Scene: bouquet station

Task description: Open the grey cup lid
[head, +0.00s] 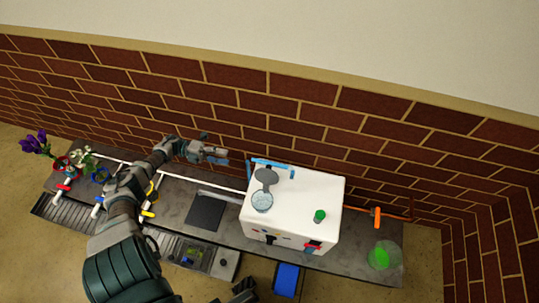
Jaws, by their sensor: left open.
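The grey cup lid (266,176) is a dark round disc on top of the white box. It lies just behind a round pale-blue cup opening (262,201), which shows uncovered. The lid seems hinged back from it, but its exact tilt is hard to tell. My left gripper (222,155) is open and empty, to the left of the lid and apart from it, near the wall side of the bench. A dark shape at the bottom edge (244,291) seems to be part of my right gripper; its jaws are not clear.
The white box (318,190) carries a green knob (319,216) and a blue bar (272,164) at its back edge. A brick wall (310,115) runs behind the bench. Flowers (38,145) stand at the left. A green round container (382,256) stands at the right.

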